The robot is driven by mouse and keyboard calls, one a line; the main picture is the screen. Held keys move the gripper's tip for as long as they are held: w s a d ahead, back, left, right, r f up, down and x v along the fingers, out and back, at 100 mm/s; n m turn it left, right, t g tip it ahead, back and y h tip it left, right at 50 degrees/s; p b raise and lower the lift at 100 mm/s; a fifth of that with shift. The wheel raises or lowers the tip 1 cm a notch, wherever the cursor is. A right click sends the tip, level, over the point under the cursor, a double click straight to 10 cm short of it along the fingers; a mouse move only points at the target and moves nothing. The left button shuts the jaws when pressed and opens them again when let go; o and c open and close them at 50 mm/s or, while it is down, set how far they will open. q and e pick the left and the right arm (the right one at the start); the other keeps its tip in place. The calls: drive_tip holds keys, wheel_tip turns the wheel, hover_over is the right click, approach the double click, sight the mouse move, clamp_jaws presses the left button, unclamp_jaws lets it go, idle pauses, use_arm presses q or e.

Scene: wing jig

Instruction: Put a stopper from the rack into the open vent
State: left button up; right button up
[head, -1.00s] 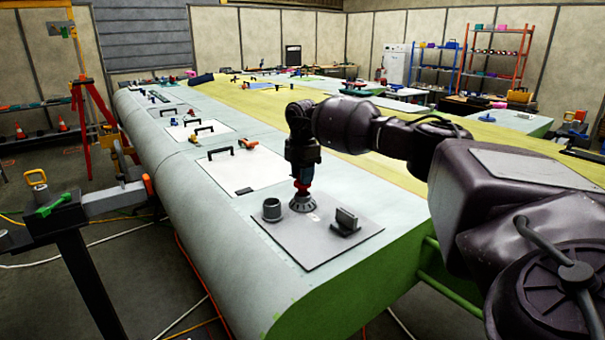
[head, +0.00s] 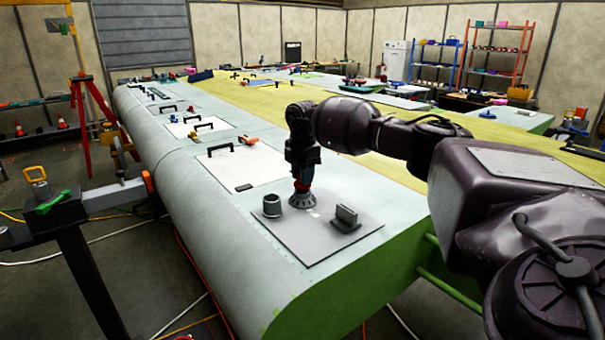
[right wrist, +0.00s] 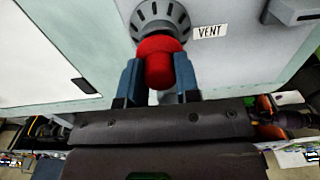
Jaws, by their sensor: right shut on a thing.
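My right gripper (right wrist: 160,80) is shut on a red stopper (right wrist: 160,62), with one blue finger on each side of it. The stopper's far end meets the grey slotted ring of the vent (right wrist: 160,18), beside a "VENT" label (right wrist: 210,31). In the head view my right gripper (head: 303,184) points straight down over the vent (head: 303,200), on a grey plate (head: 300,247) at the wing's near end. The stopper hides the vent's opening, so I cannot tell how deep it sits. My left gripper is not in view. I cannot make out the stopper rack.
A grey open cylinder (head: 272,206) stands left of the vent and a grey bracket (head: 345,219) stands right of it, both close. A white panel (head: 240,167) with a black handle lies farther along the wing. A dark stand (head: 70,230) is at the left.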

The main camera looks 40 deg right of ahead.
drive_tip(key=shift+f, duration=0.5)
drive_tip(key=o, duration=1)
drive_tip(key=shift+c, duration=0.2)
wheel_tip(320, 180, up, 11)
drive_tip(key=shift+f+b, duration=0.1)
drive_tip(key=shift+b, duration=0.3)
